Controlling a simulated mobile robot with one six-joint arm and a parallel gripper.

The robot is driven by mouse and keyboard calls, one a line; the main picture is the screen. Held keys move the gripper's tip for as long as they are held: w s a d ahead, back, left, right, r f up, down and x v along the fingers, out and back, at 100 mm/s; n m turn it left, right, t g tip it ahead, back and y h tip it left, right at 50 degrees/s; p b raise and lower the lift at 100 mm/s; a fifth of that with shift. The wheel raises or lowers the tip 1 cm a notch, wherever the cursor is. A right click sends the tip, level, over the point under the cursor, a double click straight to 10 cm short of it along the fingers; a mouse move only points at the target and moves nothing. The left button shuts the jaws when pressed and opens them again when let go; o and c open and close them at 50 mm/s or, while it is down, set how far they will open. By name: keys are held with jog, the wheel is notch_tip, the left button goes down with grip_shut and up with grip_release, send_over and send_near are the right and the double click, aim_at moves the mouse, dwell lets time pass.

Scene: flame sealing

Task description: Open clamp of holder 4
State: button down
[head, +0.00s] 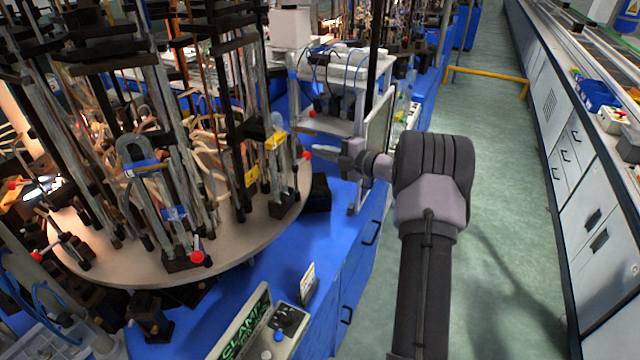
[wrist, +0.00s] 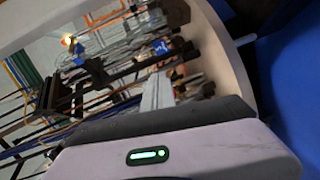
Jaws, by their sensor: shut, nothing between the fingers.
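A round turntable (head: 130,268) carries several upright holders with black rods and glass tubes. A holder with a yellow tag (head: 275,141) stands at its right edge, and a red knob (head: 306,155) sticks out beside it. Another holder at the front has a blue tag (head: 174,213) and a red knob (head: 197,257). I cannot read which one is holder 4 or tell its clamp's state. My gripper (head: 318,144) is shut and empty, pointing left, close to the right-hand red knob. Contact cannot be told. Its pale fingers (wrist: 157,92) also show in the wrist view, pointing at the turntable.
A blue bench (head: 270,275) bears the turntable. A grey rack (head: 340,90) stands behind my gripper. The green floor aisle (head: 500,200) on the right is clear.

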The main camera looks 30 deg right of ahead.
jog(key=shift+s, duration=0.1)
jog(key=p+v, duration=0.3)
jog(key=v, duration=1.4)
jog(key=shift+s, duration=0.1)
jog(key=w+a+r+m+h+b, duration=0.1)
jog(key=w+a+r+m+h, duration=0.2)
jog(key=w+r+m+h, duration=0.75)
jog(key=s+a+r+m, duration=0.2)
jog(key=a+r+m, duration=0.1)
jog(key=a+r, duration=0.3)
jog(key=s+a+f+m+g+y+b, duration=0.1)
jog(key=s+a+f+m+g+y, duration=0.1)
jog(key=s+a, duration=0.8)
jog(key=s+a+f+m+g+y+b, duration=0.1)
jog(key=s+a+f+m+g, duration=0.3)
jog(key=s+a, duration=0.6)
jog(key=s+a+f+m+g+y+b, duration=0.1)
jog(key=s+a+f+m+g+y, duration=0.2)
jog(key=s+a, duration=0.8)
notch_tip(320, 180, down, 3)
jog(key=shift+a+r+m+g+y, duration=0.25)
jog(key=shift+a+m+y, duration=0.2)
jog(key=shift+m, duration=0.7)
